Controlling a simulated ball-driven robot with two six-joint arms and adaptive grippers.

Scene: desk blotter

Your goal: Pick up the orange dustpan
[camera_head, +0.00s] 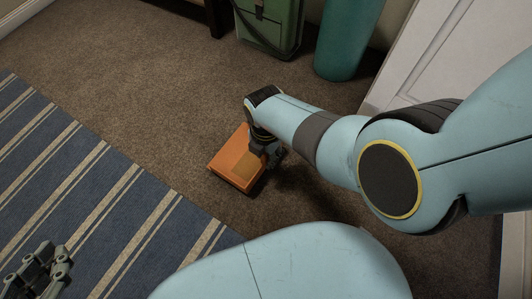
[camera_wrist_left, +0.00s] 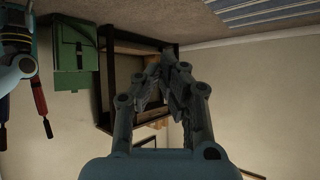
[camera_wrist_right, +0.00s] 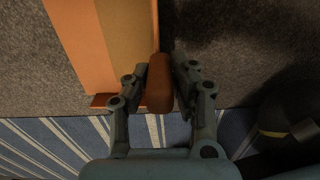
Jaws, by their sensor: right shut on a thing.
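The orange dustpan (camera_head: 236,160) is on or close above the brown carpet, left of my right gripper in the head view. In the right wrist view its broad orange and tan body (camera_wrist_right: 100,45) fills the upper left. My right gripper (camera_wrist_right: 166,80) is shut on its reddish-orange handle (camera_wrist_right: 158,82), which sits between the two fingers. In the head view my right gripper (camera_head: 266,150) partly covers the dustpan. My left gripper (camera_head: 45,268) is at the lower left over the striped rug, away from the dustpan. Its fingers look close together in the left wrist view (camera_wrist_left: 165,80), with nothing clearly between them.
A blue striped rug (camera_head: 85,195) covers the left floor. A green case (camera_head: 270,25) and a teal cylinder (camera_head: 347,40) stand at the back. A white door (camera_head: 440,60) is at the right. Brown carpet (camera_head: 150,75) beyond the dustpan is clear.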

